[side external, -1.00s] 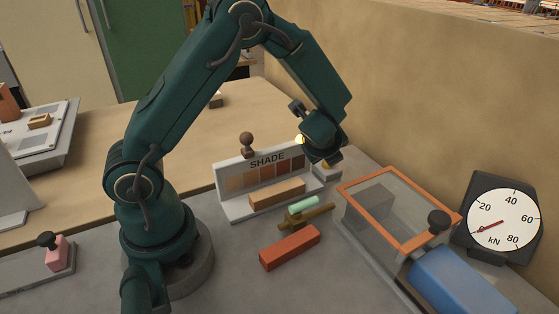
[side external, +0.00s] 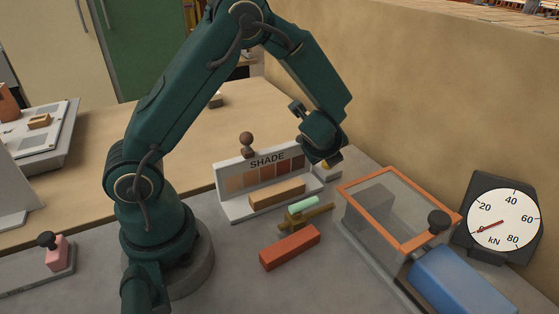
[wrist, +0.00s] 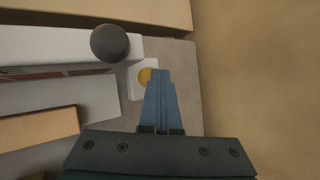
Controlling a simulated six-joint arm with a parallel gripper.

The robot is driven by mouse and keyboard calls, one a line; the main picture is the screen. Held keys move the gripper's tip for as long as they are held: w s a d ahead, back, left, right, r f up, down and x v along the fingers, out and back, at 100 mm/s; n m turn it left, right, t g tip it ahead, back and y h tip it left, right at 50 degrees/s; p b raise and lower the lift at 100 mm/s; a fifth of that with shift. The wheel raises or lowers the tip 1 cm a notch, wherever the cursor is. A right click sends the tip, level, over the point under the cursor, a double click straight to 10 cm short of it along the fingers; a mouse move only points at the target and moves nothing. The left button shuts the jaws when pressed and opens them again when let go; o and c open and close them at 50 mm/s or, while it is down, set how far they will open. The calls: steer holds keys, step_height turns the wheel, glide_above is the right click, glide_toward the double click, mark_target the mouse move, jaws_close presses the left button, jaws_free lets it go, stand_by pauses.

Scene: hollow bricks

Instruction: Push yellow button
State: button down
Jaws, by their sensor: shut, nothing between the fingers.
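The yellow button (wrist: 146,75) sits on a small white box (wrist: 137,92) in the wrist view. In the side view the button (side external: 325,164) is a small yellow spot just under my wrist, beside the far end of the SHADE board. My gripper (wrist: 160,73) is shut and empty. In the wrist view its fingertips overlap the button's right part. I cannot tell whether they touch it. In the side view the fingers are mostly hidden by my wrist.
The SHADE board (side external: 227,188) with a dark knob (side external: 246,139) and a tan brick (side external: 277,194) stands beside the button box. A red brick (side external: 290,248), an orange-rimmed clear case (side external: 380,222) and a kN gauge (side external: 503,219) are nearer. A tan wall (side external: 400,100) rises behind.

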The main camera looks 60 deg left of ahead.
steer(key=shift+r, duration=3.05)
step_height(320, 180, up, 5)
steer(key=n, duration=0.1)
glide_above(327, 168)
steer(key=s+d+r+n, duration=0.1)
steer(key=s+r+n, duration=0.4)
steer(key=s, duration=0.2)
steer(key=s+d+f+n+h, duration=0.2)
steer(key=s+d+n+h, duration=0.1)
steer(key=s+n, duration=0.3)
steer(key=s+d+f+n+g+h, duration=0.1)
steer(key=s+d+n+h, duration=0.1)
steer(key=s+d+n, duration=0.3)
steer(key=s+d, duration=0.1)
steer(key=s, duration=0.2)
steer(key=shift+d+f+n+h, duration=0.3)
steer(key=shift+f+n+h, duration=0.05)
steer(key=shift+n+h, duration=0.05)
steer(key=shift+s, duration=0.1)
